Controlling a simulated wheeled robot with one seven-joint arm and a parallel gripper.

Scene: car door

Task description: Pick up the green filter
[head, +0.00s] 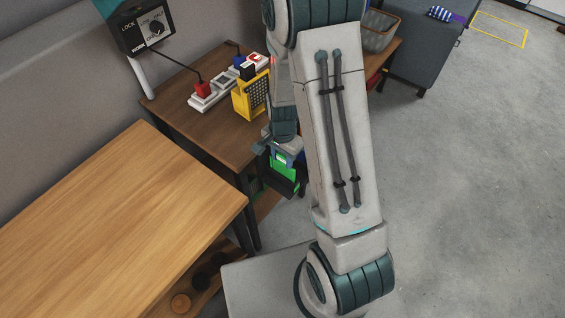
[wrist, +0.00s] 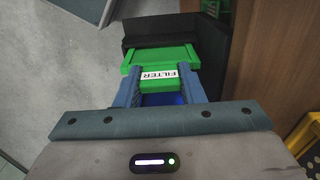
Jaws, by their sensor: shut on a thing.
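The green filter (wrist: 160,55) is a green block with a white label reading "FILTER" in the wrist view. My gripper (wrist: 160,88) has its two blue fingers shut on it, one on each side of the label. In the head view the green filter (head: 283,168) shows below my gripper (head: 284,155), partly hidden by my arm. A dark box-like holder (wrist: 208,40) is around or directly behind the filter. I cannot tell whether the filter is still inside it. The gripper is beside the front edge of the dark brown table.
The dark brown table (head: 185,120) carries a power strip (head: 215,92) with plugs and a yellow item (head: 250,95). A light wooden table (head: 110,225) stands at the left. A wire basket (head: 378,32) is at the back. Grey floor (head: 470,170) is clear at the right.

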